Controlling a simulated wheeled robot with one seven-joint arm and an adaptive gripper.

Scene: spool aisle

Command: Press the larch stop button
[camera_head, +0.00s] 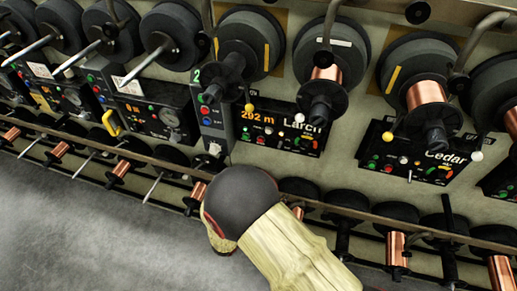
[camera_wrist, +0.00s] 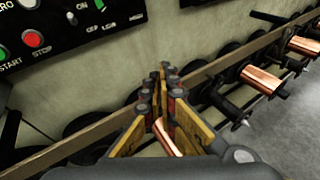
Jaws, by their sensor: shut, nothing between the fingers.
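The Larch panel (camera_head: 282,128) is a black box with a lit "292 m" readout, the name Larch and small coloured buttons, near the centre of the head view. In the wrist view a control panel (camera_wrist: 75,20) fills the upper left; its name is out of frame. On it the red stop button (camera_wrist: 33,39) sits above the word STOP, right of a green start button (camera_wrist: 3,53). My gripper (camera_wrist: 167,72) is shut and empty, its tips right of and below the red button and apart from it. In the head view my arm hides the gripper.
A wooden rail (camera_wrist: 235,65) with copper spools (camera_wrist: 264,80) runs below the panels. The Cedar panel (camera_head: 415,156) is to the right, and a grey box marked 2 (camera_head: 212,115) to the left. Large spools (camera_head: 333,58) and guide rods overhang the Larch panel. Grey floor lies lower left.

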